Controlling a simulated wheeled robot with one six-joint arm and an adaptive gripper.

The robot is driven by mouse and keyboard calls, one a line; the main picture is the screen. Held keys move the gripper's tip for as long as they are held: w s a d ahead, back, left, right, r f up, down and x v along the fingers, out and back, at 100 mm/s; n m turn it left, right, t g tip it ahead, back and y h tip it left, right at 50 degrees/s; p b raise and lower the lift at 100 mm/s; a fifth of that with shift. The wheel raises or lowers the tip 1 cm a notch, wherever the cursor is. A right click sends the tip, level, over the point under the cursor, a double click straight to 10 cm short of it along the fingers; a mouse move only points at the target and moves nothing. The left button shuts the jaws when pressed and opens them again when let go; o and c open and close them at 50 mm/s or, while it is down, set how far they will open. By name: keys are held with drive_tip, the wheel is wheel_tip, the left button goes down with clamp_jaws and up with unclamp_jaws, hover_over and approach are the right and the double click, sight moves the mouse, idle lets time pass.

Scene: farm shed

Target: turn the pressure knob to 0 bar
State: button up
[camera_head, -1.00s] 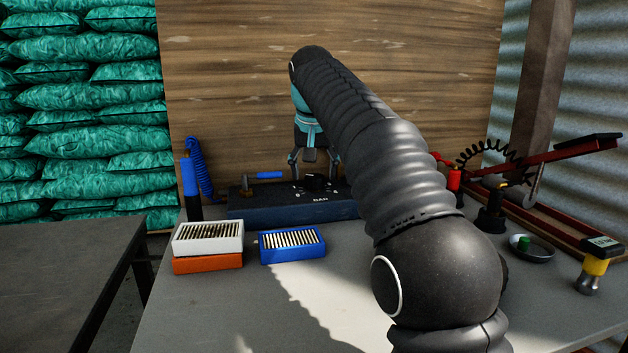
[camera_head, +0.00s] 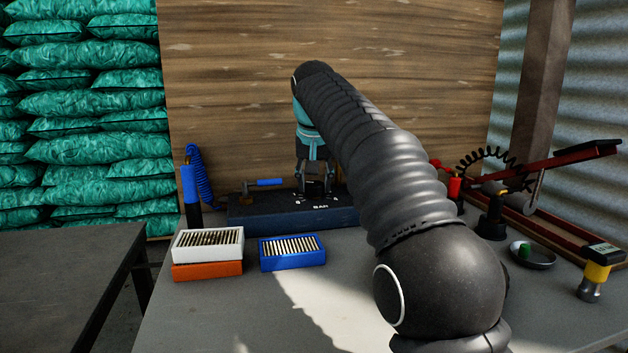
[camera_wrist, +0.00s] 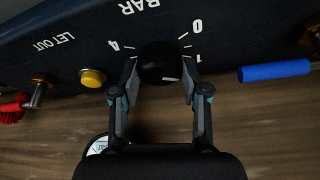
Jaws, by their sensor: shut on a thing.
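The round black pressure knob (camera_wrist: 158,62) sits on the dark blue control box (camera_head: 260,212). My gripper (camera_wrist: 160,75) is shut on the knob, one finger on each side. In the head view my gripper (camera_head: 316,192) is down at the box's top. In the wrist view a short white mark lies at the knob's lower right edge, below the 1 and away from the 0 (camera_wrist: 197,26). The numbers 4, 0 and 1 and the word BAR are readable. The fingers and palm cover part of the dial, so other numbers are hidden.
A yellow button (camera_wrist: 93,78) and a blue-handled lever (camera_wrist: 275,71) flank the knob. A blue crate (camera_head: 292,252) and a white crate (camera_head: 208,242) stand in front of the box. A red lever arm (camera_head: 570,165) and a small dish (camera_head: 533,258) are at right.

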drive_tip(key=n+y+p, duration=0.1)
drive_tip(key=n+p, duration=0.3)
drive_tip(key=n, duration=0.1)
drive_tip(key=shift+d+r+g+y, duration=0.2)
drive_tip(key=shift+g+y, duration=0.1)
drive_tip(key=shift+y, duration=0.1)
drive_tip(key=n+y+p, duration=0.1)
drive_tip(key=n, duration=0.2)
drive_tip(key=shift+w+f+g, duration=0.1)
drive_tip(key=shift+f+g, duration=0.1)
drive_tip(key=shift+g, duration=0.2)
drive_tip(key=shift+n+g+y, duration=0.4)
drive_tip(key=shift+n+y, duration=0.1)
drive_tip(key=shift+n, duration=1.3)
drive_tip(key=o, duration=1.1)
drive_tip(key=shift+o, duration=0.2)
drive_tip(key=v, duration=1.2)
drive_tip(key=shift+w, duration=0.2)
